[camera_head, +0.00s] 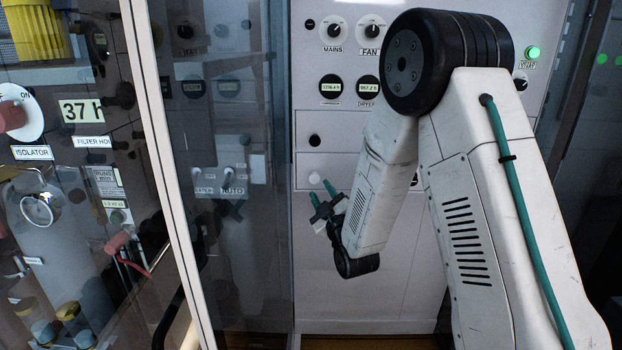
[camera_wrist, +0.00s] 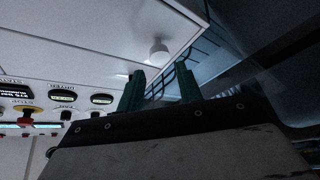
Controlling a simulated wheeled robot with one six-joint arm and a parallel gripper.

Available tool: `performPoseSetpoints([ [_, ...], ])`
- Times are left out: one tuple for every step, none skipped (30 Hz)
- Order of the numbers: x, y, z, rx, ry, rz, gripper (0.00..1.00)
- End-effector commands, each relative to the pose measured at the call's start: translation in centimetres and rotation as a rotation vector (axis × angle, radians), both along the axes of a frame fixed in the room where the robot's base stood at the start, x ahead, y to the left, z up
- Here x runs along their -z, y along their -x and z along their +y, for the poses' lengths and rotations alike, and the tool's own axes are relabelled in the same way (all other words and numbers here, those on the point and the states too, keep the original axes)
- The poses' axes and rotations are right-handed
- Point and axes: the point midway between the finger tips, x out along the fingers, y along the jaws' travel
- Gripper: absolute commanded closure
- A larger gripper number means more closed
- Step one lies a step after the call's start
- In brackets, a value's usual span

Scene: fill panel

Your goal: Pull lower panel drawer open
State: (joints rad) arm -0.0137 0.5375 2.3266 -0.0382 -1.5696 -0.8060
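The white panel front (camera_head: 303,215) stands behind my arm, with a seam across it below a black knob. A small pale round knob (camera_head: 314,178) sits below that seam, near the panel's left edge. In the wrist view a pale knob (camera_wrist: 158,50) stands out from a white face (camera_wrist: 100,35), just beyond the fingertips. My gripper (camera_head: 322,191) has two green fingers, apart with nothing between them; it also shows in the wrist view (camera_wrist: 160,77). The fingertips are close to the pale knob, but contact does not show. My arm hides much of the lower panel.
A glass door (camera_head: 225,230) with a pale frame stands left of the gripper. A black knob (camera_head: 314,140) is above the seam, with dials and switches higher up. A cabinet with a gauge (camera_head: 40,209) and pipes is at the far left.

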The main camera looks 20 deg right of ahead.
Motion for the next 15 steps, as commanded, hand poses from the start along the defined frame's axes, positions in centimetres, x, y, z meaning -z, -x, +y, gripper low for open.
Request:
performPoseSetpoints([
  [-0.2, -0.7, 0.0, -0.001, 0.000, -0.002, 0.64],
  [-0.4, -1.1, 0.1, 0.000, 0.000, -0.003, 0.64],
  [-0.6, -1.8, 0.1, -0.001, 0.000, -0.004, 0.64],
  [-0.7, -2.2, 0.1, -0.001, 0.000, -0.002, 0.64],
  [-0.9, -2.8, 0.2, -0.001, 0.000, -0.004, 0.64],
  [-1.1, -3.4, 0.2, -0.001, 0.000, -0.002, 0.64],
  [-1.2, -3.9, 0.2, 0.000, -0.001, -0.003, 0.64],
  [-1.3, -4.3, 0.3, 0.000, -0.001, -0.003, 0.64],
  [-1.5, -4.8, 0.3, 0.000, -0.001, -0.001, 0.64],
  [-1.5, -5.2, 0.3, 0.000, -0.001, -0.001, 0.64],
  [-1.6, -5.5, 0.3, -0.001, -0.001, -0.001, 0.64],
  [-1.7, -5.9, 0.3, -0.001, -0.001, -0.001, 0.64],
  [-1.8, -6.1, 0.3, 0.000, -0.001, 0.000, 0.64],
  [-1.8, -6.3, 0.4, -0.001, -0.001, 0.001, 0.64],
  [-1.9, -6.5, 0.4, 0.000, -0.001, 0.001, 0.64],
])
